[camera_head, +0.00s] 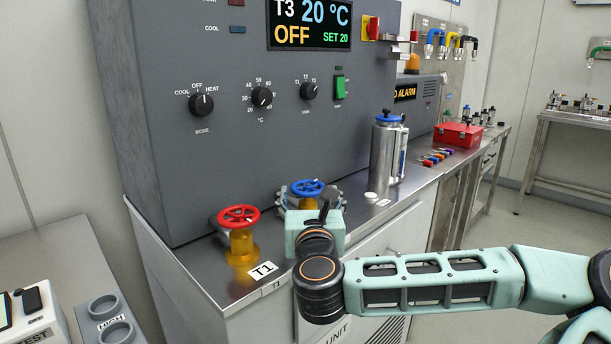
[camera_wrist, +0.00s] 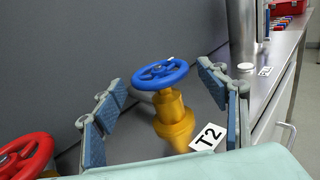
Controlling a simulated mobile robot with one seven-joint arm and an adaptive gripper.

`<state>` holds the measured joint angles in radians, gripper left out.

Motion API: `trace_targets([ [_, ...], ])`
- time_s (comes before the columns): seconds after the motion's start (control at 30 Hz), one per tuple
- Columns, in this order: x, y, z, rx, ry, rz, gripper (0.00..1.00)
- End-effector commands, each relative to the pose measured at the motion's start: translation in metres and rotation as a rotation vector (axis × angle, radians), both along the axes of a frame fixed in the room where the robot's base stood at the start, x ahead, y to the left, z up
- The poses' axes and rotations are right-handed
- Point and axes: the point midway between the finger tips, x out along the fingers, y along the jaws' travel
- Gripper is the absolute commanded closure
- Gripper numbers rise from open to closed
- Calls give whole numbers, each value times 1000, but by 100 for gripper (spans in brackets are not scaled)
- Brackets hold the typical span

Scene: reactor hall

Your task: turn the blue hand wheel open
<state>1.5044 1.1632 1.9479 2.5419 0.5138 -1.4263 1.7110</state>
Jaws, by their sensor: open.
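The blue hand wheel (camera_head: 307,187) sits on a yellow valve body on the steel bench, in front of the grey control cabinet. In the wrist view the blue wheel (camera_wrist: 160,74) and its yellow body (camera_wrist: 174,117) stand upright between my two fingers, with a T2 label (camera_wrist: 207,137) beside the base. My gripper (camera_wrist: 166,95) is open, one finger on each side of the wheel, with a visible gap on both sides. In the head view my gripper (camera_head: 310,196) is at the blue wheel, and my wrist partly hides the valve body.
A red hand wheel (camera_head: 239,216) on a yellow body labelled T1 (camera_head: 262,271) stands close to the left. A steel flask (camera_head: 388,150) with a blue lid and a small white disc (camera_head: 371,196) stand to the right. The cabinet (camera_head: 250,110) rises close behind.

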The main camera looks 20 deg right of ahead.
Motion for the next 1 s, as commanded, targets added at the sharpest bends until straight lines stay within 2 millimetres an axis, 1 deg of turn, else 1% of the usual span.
trace_targets([
  [0.03, 5, -1, 5, 1, 2, 1, 33],
  [0.13, 15, -4, 6, -1, 3, 1, 33],
  [0.2, 29, -10, -2, 0, -1, 0, 33],
  [0.4, 64, -22, -1, -2, -2, 1, 33],
  [0.5, 76, -27, -1, -1, -1, 1, 33],
  [0.7, 89, -31, 0, -1, -1, 2, 33],
  [1.0, 91, -32, 0, -2, 0, 2, 33],
])
